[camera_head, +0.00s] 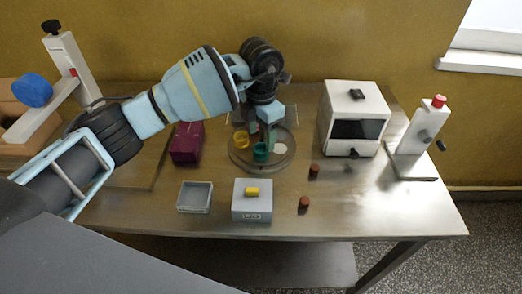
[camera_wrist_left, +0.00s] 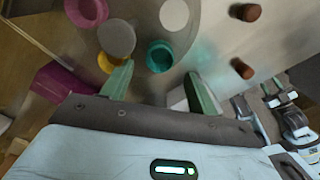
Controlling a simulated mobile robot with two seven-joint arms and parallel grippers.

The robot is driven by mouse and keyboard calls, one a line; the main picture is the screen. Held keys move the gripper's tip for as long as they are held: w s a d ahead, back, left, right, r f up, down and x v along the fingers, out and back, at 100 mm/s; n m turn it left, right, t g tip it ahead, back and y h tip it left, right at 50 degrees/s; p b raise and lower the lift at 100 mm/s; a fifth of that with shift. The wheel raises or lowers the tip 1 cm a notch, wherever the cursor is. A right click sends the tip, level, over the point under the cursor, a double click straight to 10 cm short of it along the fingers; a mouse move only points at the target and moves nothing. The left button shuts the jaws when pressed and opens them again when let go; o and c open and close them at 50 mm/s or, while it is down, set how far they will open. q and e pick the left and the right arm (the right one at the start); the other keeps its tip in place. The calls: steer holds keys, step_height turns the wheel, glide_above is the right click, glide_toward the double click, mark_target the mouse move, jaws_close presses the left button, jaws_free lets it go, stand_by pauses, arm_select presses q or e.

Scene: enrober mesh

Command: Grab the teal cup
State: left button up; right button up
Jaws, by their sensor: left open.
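The teal cup (camera_head: 261,152) stands on a round, clear tray (camera_head: 243,165) in the head view. In the left wrist view the teal cup (camera_wrist_left: 159,57) shows from above, just beyond and between the fingertips. My left gripper (camera_head: 262,131) is open and points down over the tray. In the left wrist view my left gripper (camera_wrist_left: 159,70) shows its two green fingers spread apart with nothing between them. I cannot tell the exact height of the fingertips above the cup.
Beside the teal cup are a yellow cup (camera_head: 241,140), a magenta cup (camera_wrist_left: 86,11) and pale discs (camera_wrist_left: 174,15). A magenta box (camera_head: 187,143) stands left. A white box (camera_head: 338,92) and two brown pieces (camera_head: 314,170) are right. A grey block (camera_head: 252,208) lies in front.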

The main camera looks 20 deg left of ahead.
mark_target(261, 152)
arm_select(q)
step_height(261, 152, down, 4)
steer(key=shift+f, duration=0.1)
steer(key=c, duration=1)
